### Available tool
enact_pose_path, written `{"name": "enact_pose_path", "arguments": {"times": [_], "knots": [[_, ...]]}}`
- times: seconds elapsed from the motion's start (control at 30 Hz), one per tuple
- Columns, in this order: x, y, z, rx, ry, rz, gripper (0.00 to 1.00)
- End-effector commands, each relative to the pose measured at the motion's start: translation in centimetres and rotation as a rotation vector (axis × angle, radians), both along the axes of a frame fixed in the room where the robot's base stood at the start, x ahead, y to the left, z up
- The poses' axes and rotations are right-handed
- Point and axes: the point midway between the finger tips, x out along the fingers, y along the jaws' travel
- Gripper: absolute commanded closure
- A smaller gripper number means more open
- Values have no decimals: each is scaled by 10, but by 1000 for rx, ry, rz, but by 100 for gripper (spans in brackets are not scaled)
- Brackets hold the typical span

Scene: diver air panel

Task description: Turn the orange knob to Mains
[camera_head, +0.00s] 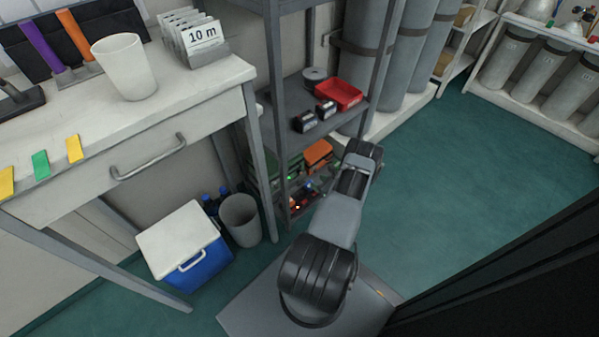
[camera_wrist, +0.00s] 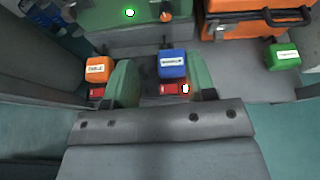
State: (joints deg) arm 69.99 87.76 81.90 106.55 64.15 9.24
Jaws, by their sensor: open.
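In the wrist view, the orange knob (camera_wrist: 98,68) is a small block with a white label, too blurred to read, left of centre. A red piece shows just below it. A blue knob (camera_wrist: 172,64) with a white label is near the centre, and a green knob (camera_wrist: 283,55) is at the right. My gripper (camera_wrist: 161,86) is open, with no object visibly held. The orange knob lies to its left, outside the opening; the blue knob shows ahead of it. Whether anything touches cannot be told. In the head view, my arm hides the gripper. The Mains mark is not readable.
A grey shelf (camera_head: 273,125) holds a red tray (camera_head: 340,93) and an orange case (camera_head: 318,152). A blue cooler (camera_head: 190,243) and a grey bin (camera_head: 241,218) stand left. The white worktop (camera_head: 190,88) is upper left. Open green floor (camera_head: 470,185) lies right.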

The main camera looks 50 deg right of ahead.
Motion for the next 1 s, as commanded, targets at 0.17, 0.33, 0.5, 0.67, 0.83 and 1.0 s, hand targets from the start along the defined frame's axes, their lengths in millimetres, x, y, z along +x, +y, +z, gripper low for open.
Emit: {"name": "enact_pose_path", "arguments": {"times": [0.17,0.33,0.5,0.67,0.83,1.0], "knots": [[21,-9,-17,-3,0,-19,49],[48,-14,-30,-3,-1,-29,49],[74,-15,-40,-3,-1,-29,49],[92,-16,-46,-2,-1,-28,49],[103,-15,-49,-1,0,-29,49],[105,-15,-49,-1,0,-29,49]]}}
